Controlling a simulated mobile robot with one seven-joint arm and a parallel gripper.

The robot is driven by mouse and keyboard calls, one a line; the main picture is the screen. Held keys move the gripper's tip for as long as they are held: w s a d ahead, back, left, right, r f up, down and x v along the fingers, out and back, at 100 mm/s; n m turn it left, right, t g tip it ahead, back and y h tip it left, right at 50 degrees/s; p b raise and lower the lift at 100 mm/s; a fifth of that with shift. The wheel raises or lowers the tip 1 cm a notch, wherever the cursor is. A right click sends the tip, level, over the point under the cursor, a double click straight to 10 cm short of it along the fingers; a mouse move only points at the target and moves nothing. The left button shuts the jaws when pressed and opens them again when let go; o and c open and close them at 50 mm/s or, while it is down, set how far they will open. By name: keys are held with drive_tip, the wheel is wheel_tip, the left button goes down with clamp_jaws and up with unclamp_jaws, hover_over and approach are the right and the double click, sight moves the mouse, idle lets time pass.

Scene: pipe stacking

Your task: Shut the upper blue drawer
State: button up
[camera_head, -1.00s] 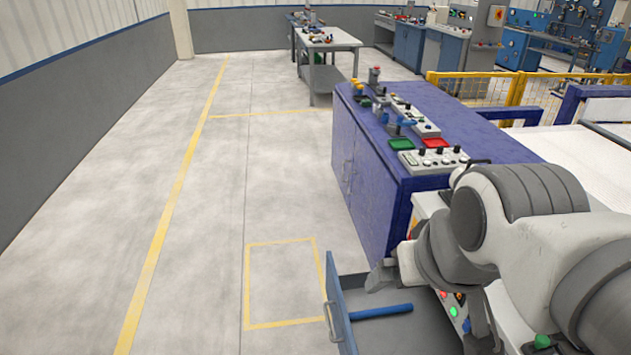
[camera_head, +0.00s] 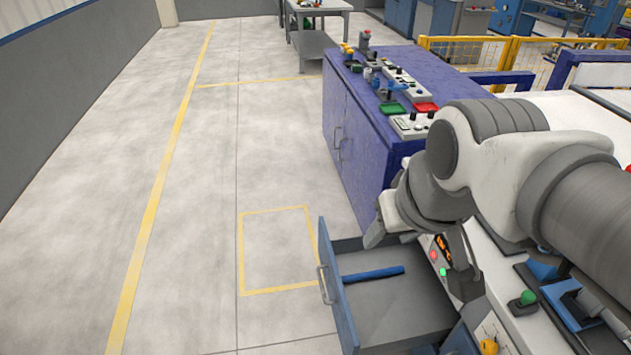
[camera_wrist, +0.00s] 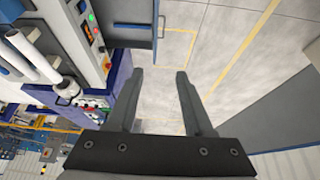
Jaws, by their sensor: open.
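The blue drawer (camera_head: 338,300) stands pulled out from the workstation on the right, with its blue front panel and metal handle (camera_head: 323,285) facing left in the head view. A blue bar (camera_head: 373,274) lies in its grey tray. The drawer also shows at the top of the wrist view (camera_wrist: 158,25). My gripper (camera_head: 420,268) is above the inner part of the drawer in the head view, fingers pointing down. In the wrist view my gripper (camera_wrist: 160,76) has its two fingers apart with nothing between them. I cannot tell whether it touches the drawer.
A purple cabinet (camera_head: 360,150) with control boxes and green and red trays on top stands behind the drawer. The workstation's panel with lit buttons (camera_head: 440,255) is close to my gripper. The floor (camera_head: 200,200) left of the drawer is clear.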

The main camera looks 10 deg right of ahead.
drive_tip(key=w+a+f+n+b, duration=0.1)
drive_tip(key=w+f, duration=0.1)
drive_tip(key=w+f+n+g+b, duration=0.1)
drive_tip(key=w+f, duration=0.1)
drive_tip(key=f, duration=0.1)
drive_tip(key=w+a+f+n+g+b, duration=0.1)
drive_tip(key=w+f, duration=0.1)
drive_tip(key=shift+a+f, duration=0.25)
drive_tip(key=shift+a, duration=0.1)
clamp_jaws()
drive_tip(key=w+a+f+n+g+h+b, duration=0.1)
drive_tip(key=w+a+f+n+h+b, duration=0.3)
drive_tip(key=f, duration=1.1)
drive_tip(key=w+a+f+n+g+h+b, duration=0.15)
drive_tip(key=w+a+f+n+b, duration=0.35)
drive_tip(key=f, duration=0.9)
drive_tip(key=w+a+f+n+h+b, duration=0.1)
drive_tip(key=f+n+h+b, duration=0.4)
drive_tip(key=f, duration=1)
drive_tip(key=n+y+b, duration=0.1)
drive_tip(key=b, duration=0.1)
approach(346, 322)
drive_tip(key=x, duration=0.5)
drive_tip(key=shift+f, duration=0.3)
drive_tip(key=shift+d, duration=0.35)
